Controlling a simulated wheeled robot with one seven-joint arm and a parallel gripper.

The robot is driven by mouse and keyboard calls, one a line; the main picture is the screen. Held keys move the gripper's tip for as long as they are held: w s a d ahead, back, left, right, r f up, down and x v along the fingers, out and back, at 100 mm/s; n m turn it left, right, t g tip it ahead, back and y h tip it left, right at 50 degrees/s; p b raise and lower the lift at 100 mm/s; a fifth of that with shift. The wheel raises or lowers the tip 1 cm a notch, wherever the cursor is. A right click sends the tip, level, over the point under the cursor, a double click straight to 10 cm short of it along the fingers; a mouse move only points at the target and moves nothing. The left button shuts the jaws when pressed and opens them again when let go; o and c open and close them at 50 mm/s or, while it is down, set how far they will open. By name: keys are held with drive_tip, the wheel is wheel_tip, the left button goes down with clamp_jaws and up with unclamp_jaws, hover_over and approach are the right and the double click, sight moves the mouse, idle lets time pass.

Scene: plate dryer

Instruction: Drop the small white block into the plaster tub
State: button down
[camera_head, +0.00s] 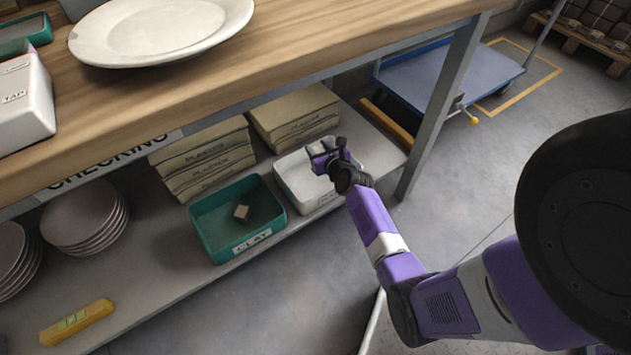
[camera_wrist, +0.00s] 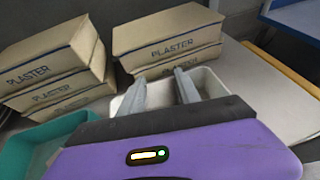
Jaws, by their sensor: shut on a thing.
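The plaster tub (camera_head: 291,188) is a white open box with a label on its front, on the lower shelf. It also shows in the wrist view (camera_wrist: 216,82), behind my fingers. My gripper (camera_head: 325,151) is over the tub's opening, its fingers pointing away from the camera. In the wrist view my gripper (camera_wrist: 160,89) has its two grey fingers apart, shut on the small white block. The block is hard to make out against the pale tub, and the gripper body hides part of that area. I cannot tell the exact height above the tub.
Plaster boxes (camera_head: 294,112) stand behind. The wooden bench top (camera_head: 270,50) overhangs the shelf, and a metal leg (camera_head: 440,105) stands at the right. Plates (camera_head: 85,215) are stacked left.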

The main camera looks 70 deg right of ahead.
drive_tip(key=shift+f+b, duration=0.45)
drive_tip(key=shift+f, duration=0.3)
drive_tip(key=c, duration=0.8)
unclamp_jaws()
drive_tip(key=shift+o, duration=0.2)
drive_tip(key=p+v, duration=0.3)
drive_tip(key=v, duration=0.5)
drive_tip(key=shift+p, duration=0.4)
drive_tip(key=shift+w+d, duration=0.1)
